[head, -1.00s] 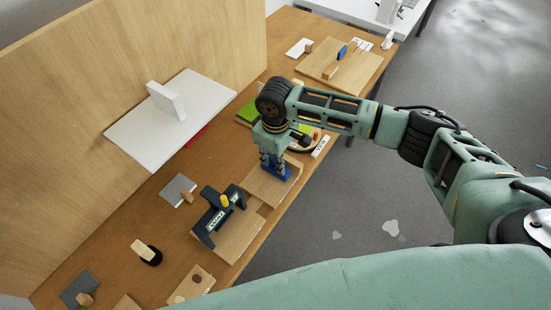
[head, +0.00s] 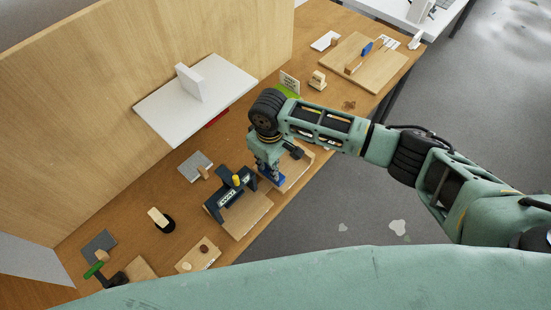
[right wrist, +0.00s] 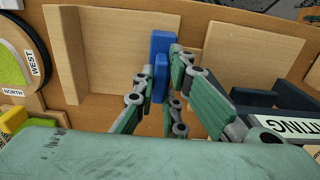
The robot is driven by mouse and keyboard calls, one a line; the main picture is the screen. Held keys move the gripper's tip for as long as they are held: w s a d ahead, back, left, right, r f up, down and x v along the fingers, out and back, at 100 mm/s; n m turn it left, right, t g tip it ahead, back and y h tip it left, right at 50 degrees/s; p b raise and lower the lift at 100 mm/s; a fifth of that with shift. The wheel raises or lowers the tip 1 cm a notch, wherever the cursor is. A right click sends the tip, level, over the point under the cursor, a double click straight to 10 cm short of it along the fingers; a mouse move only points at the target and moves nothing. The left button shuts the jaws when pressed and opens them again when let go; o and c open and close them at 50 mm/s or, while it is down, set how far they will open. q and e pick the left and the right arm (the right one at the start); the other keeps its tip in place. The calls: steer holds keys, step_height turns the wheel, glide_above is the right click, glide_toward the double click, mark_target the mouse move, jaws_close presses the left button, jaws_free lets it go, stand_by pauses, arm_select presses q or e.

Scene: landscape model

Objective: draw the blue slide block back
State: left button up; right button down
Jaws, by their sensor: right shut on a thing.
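The blue slide block (head: 277,180) is on a light wooden board (head: 298,172) near the table's front edge. My right gripper (head: 272,173) reaches down to it and is shut on it. In the right wrist view the block (right wrist: 160,45) stands upright between the fingers (right wrist: 160,85). Part of its lower end is hidden by the fingers. My arm covers part of the board in the head view. My left gripper is not in view.
A dark gate-like frame (head: 229,196) with a yellow knob stands close to the left of the block. A white shelf (head: 225,95) juts from the wooden back panel (head: 110,110). A round green dial (right wrist: 12,65) shows in the right wrist view.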

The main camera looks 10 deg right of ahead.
steer(key=shift+s+a, duration=0.15)
steer(key=shift+a, duration=0.05)
steer(key=c, duration=2.1)
jaws_free()
steer(key=shift+r, duration=0.1)
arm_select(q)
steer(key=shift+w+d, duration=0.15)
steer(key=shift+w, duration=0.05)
arm_select(e)
step_height(320, 180, up, 12)
steer(key=shift+f, duration=0.1)
steer(key=shift+f, duration=0.1)
